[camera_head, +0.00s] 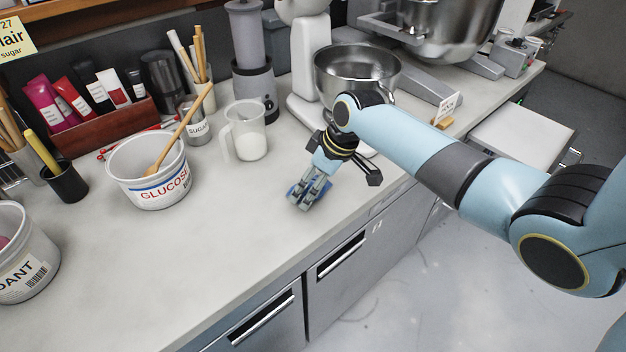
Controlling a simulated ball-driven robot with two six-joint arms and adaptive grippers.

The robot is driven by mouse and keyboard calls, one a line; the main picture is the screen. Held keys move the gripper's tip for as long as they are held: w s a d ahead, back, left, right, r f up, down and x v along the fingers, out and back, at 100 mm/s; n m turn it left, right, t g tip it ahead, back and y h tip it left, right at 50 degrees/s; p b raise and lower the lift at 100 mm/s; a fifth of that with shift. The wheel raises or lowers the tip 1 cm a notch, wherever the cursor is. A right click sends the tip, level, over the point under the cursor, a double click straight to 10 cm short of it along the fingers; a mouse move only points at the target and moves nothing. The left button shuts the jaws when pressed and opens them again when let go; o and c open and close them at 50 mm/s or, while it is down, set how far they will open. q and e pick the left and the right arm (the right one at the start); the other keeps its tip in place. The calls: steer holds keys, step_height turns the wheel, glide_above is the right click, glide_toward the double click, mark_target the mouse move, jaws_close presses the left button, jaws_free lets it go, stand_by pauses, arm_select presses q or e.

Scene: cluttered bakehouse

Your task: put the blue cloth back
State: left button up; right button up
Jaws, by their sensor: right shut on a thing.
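My right arm reaches in from the right over the grey worktop. My right gripper (309,194) points down near the worktop's front edge and is shut on a small blue thing, which looks like the blue cloth (294,190). Only small bits of the cloth show around the fingers, and the rest is hidden. I cannot tell whether it touches the worktop. My left gripper is not in view.
Left of the gripper stand a measuring jug (247,131) with white contents and a GLUCOSE tub (150,172) with a wooden spoon. A mixer with a steel bowl (356,72) stands behind. The worktop (200,255) is clear at the front left.

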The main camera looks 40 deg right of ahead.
steer(key=shift+f, duration=0.15)
steer(key=o, duration=0.9)
steer(key=shift+c, duration=0.2)
steer(key=shift+s+d+r, duration=0.1)
steer(key=shift+r, duration=0.5)
steer(key=v, duration=1.1)
